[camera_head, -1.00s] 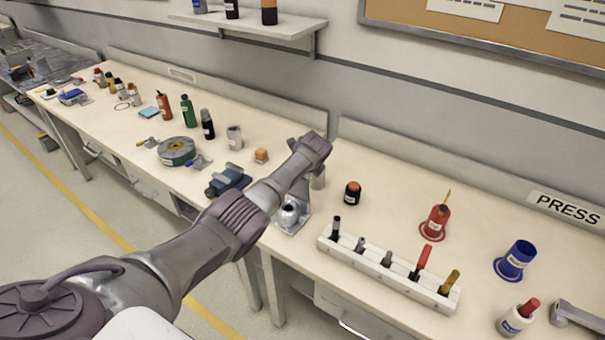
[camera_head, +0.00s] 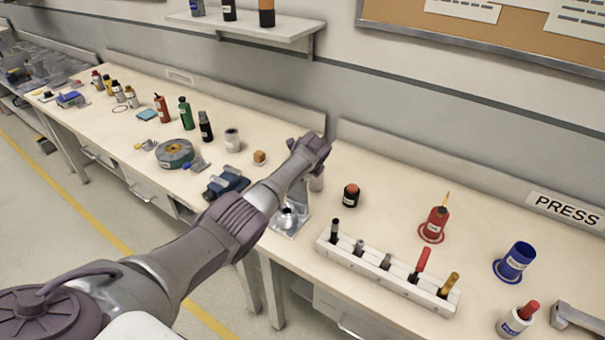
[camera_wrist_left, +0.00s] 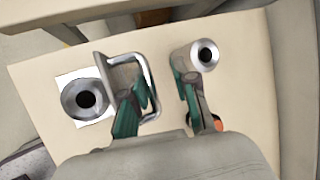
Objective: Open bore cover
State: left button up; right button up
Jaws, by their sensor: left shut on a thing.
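The bore block (camera_head: 290,219) is a metal piece near the bench's front edge, partly behind my left arm in the head view. In the left wrist view its round dark bore (camera_wrist_left: 86,99) is uncovered. The bore cover (camera_wrist_left: 120,74) stands as a grey plate beside the bore, with a bright loop handle (camera_wrist_left: 150,80). My left gripper (camera_wrist_left: 160,101), also in the head view (camera_head: 312,150), is shut on the bore cover at its handle; one green-padded finger overlaps the loop. The exact contact is partly hidden. My right gripper is not in view.
A grey hollow cylinder (camera_wrist_left: 202,55) stands close to my right-hand finger in the wrist view. A white rack (camera_head: 385,262) of several tools, a black-and-red button (camera_head: 351,195) and a blue vise-like tool (camera_head: 226,182) are near the arm.

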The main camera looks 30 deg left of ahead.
pick_arm(q)
jog(key=d+r+p, duration=0.3)
jog(key=r+p, duration=0.2)
jog(key=r, duration=0.2)
jog(key=w+d+r+p, duration=0.1)
jog(key=d+r+p, duration=0.2)
jog(key=r+p, duration=0.3)
jog(key=shift+r, duration=0.55)
dwell(0.6)
